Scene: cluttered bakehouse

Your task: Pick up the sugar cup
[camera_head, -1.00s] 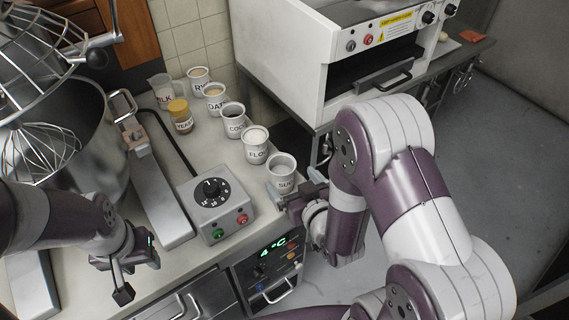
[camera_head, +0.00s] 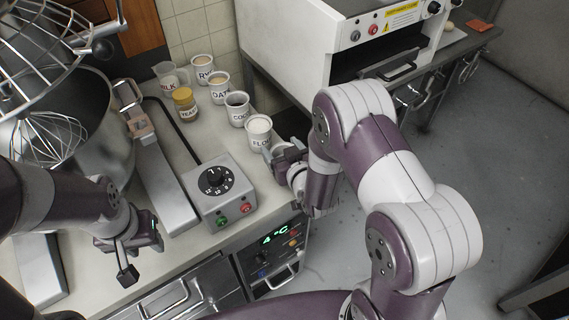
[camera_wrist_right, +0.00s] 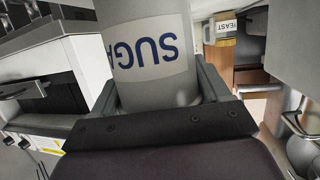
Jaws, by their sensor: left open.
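The sugar cup (camera_wrist_right: 155,60) is a pale cup with a dark blue label, upside down in the right wrist view. It fills the space between the two fingers of my right gripper (camera_wrist_right: 158,82), which are closed against its sides. In the head view my right gripper (camera_head: 284,154) is beside the flour cup (camera_head: 258,130), at the counter's right edge. The sugar cup is not visible there; it seems hidden by my right arm. My left gripper (camera_head: 132,246) is open and empty over the front of the counter.
The cocoa (camera_head: 237,110), oats (camera_head: 219,90) and rye (camera_head: 202,70) cups stand in a row behind the flour. The yeast jar (camera_head: 185,105) and milk jug (camera_head: 168,76) are left of them. A dial box (camera_head: 218,190) and a mixer bowl (camera_head: 105,120) occupy the counter.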

